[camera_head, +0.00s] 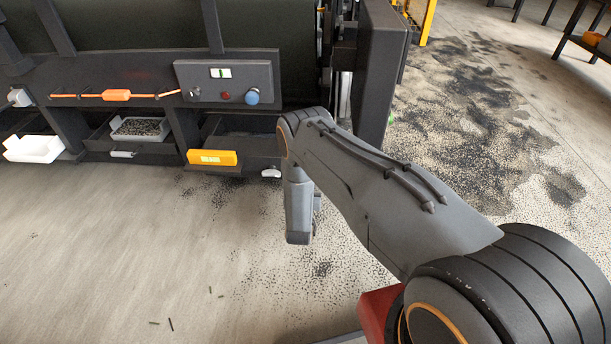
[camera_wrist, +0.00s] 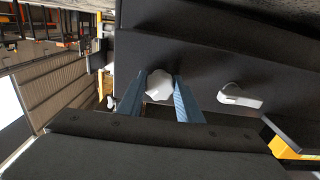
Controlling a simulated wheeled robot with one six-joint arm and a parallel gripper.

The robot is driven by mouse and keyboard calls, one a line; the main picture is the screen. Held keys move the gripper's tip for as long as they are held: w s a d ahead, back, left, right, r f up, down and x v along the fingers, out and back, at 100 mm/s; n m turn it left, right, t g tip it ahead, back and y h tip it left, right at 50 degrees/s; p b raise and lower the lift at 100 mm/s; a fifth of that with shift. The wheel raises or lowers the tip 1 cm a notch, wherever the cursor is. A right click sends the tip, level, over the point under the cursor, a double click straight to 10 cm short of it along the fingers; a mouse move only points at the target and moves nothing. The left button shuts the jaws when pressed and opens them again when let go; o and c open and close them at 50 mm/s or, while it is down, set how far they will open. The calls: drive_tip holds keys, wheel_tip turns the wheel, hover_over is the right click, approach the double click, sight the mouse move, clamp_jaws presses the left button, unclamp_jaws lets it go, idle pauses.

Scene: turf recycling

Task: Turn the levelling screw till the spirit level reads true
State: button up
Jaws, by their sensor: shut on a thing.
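In the wrist view a white, lobed knob (camera_wrist: 158,86), which looks like the levelling screw, sits on a dark panel. My gripper (camera_wrist: 160,78) has its two blue fingers on either side of the knob and is shut on it. In the head view my gripper and this knob are hidden behind my arm. A small white window with a dark green mark (camera_head: 220,73), perhaps the spirit level, is on the grey control panel (camera_head: 190,74). Its reading is too small to tell.
A white lever handle (camera_wrist: 240,96) lies right of the knob, with a yellow part (camera_wrist: 286,144) beyond. The control panel has a red button (camera_head: 225,97) and a blue knob (camera_head: 252,95). The floor at front left is mostly clear.

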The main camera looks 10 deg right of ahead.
drive_tip(key=shift+m+p, duration=0.45)
drive_tip(key=shift+m, duration=0.75)
drive_tip(key=o, duration=1)
drive_tip(key=shift+o, duration=0.2)
drive_tip(key=shift+s, duration=0.15)
drive_tip(key=p+v, duration=0.2)
drive_tip(key=v, duration=0.5)
drive_tip(key=shift+s+a+p, duration=0.15)
drive_tip(key=shift+s+p, duration=0.15)
drive_tip(key=shift+p, duration=0.05)
drive_tip(key=shift+w, duration=0.1)
